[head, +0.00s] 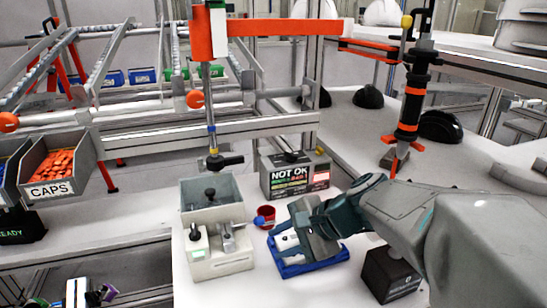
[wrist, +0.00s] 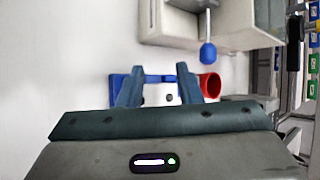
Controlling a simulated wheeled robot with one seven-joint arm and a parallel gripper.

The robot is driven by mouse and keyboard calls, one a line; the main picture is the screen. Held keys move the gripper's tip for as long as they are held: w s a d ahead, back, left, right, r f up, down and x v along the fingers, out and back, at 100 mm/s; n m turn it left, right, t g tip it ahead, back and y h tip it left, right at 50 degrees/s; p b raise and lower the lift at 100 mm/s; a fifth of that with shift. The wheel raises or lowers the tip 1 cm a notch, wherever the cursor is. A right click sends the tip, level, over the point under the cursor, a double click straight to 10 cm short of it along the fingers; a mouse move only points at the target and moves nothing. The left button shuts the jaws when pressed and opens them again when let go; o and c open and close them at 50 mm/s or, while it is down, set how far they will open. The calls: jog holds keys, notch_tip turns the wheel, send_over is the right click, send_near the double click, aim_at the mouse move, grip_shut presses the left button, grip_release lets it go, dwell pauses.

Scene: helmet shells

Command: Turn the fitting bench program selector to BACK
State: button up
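My gripper (head: 298,228) is low over a blue tray (head: 318,266) on the white bench. In the wrist view its two fingers (wrist: 160,88) are apart, one on each side of a white piece (wrist: 153,91) with a small dark spot. I cannot tell whether they touch it. In the head view the white piece (head: 287,242) shows beside the fingers. No selector marked BACK can be read. A pale fixture (head: 220,262) with an open grey bin on top stands left of the gripper. A lever with a blue knob (wrist: 208,53) sticks out from it in the wrist view.
A red cup (head: 265,213) stands close to the gripper, between fixture and tray. Behind is a display box (head: 292,177) reading NOT OK. A black box (head: 390,274) stands right of the tray, under my arm. A tool (head: 409,105) hangs at right.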

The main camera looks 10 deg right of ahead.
jog(key=w+m, duration=0.1)
jog(key=w+m+t+y+b, duration=0.1)
jog(key=w, duration=0.1)
jog(key=w+d+r+m+t, duration=0.1)
jog(key=m, duration=0.1)
jog(key=shift+w+y+b, duration=0.3)
jog(key=shift+w+y, duration=0.05)
jog(key=shift+y, duration=0.05)
jog(key=w+d+r+m+t+b, duration=0.1)
jog(key=w+d+m+t+b, duration=0.15)
jog(key=w+m, duration=0.25)
jog(key=m+t+b, duration=0.2)
jog(key=m+t, duration=0.4)
jog(key=m, duration=0.2)
send_near(296, 157)
jog(key=x, duration=1)
jog(key=shift+w+a+f, duration=0.1)
jog(key=shift+w, duration=0.2)
grip_shut()
